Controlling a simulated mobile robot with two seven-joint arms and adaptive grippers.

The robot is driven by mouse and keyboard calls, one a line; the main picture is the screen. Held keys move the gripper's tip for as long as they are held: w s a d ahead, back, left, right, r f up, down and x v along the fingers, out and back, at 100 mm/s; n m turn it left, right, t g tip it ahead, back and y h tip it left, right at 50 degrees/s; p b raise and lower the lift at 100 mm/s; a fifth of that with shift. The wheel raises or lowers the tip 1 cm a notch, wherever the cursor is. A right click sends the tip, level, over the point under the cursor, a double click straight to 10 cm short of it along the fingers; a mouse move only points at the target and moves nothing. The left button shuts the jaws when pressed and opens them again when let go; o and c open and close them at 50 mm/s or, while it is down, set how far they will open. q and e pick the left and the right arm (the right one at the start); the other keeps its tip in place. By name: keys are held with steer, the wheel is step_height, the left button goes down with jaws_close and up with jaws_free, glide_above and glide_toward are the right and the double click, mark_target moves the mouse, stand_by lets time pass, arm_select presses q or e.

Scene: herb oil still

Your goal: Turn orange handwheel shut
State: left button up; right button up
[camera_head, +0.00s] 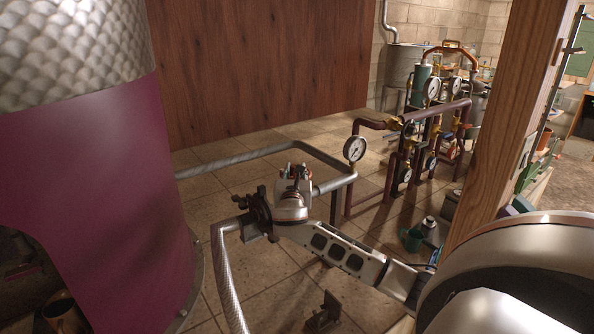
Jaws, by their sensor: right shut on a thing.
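My right arm comes in from the lower right, with a pale perforated link reaching to the pipework near the middle. My right gripper (258,206), dark and small at the end of that arm, is shut at the valve spot between the grey pipe (333,184) and the ribbed hose (229,277). The orange handwheel is mostly hidden by the gripper and wrist; I cannot make out its turn position. Only small reddish bits show there. My left gripper is not in view.
A purple-clad still with a dimpled metal top (103,190) fills the left. A pressure gauge (354,149) stands on the pipe. A wooden post (505,120) rises at right. More pipes and gauges (432,89) stand behind.

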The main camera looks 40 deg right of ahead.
steer(key=shift+w+a+f+m+g+h, duration=0.1)
steer(key=shift+w+a+m+g+h, duration=0.05)
steer(key=shift+m+g+h, duration=1.15)
steer(key=shift+w+a+m+g+h, duration=0.15)
steer(key=shift+m+g+h, duration=0.7)
steer(key=shift+g, duration=0.85)
steer(key=shift+d+m+g, duration=0.1)
steer(key=shift+m+g, duration=0.2)
steer(key=shift+m, duration=0.05)
steer(key=o, duration=1.1)
steer(key=v, duration=1.2)
steer(key=shift+s, duration=0.1)
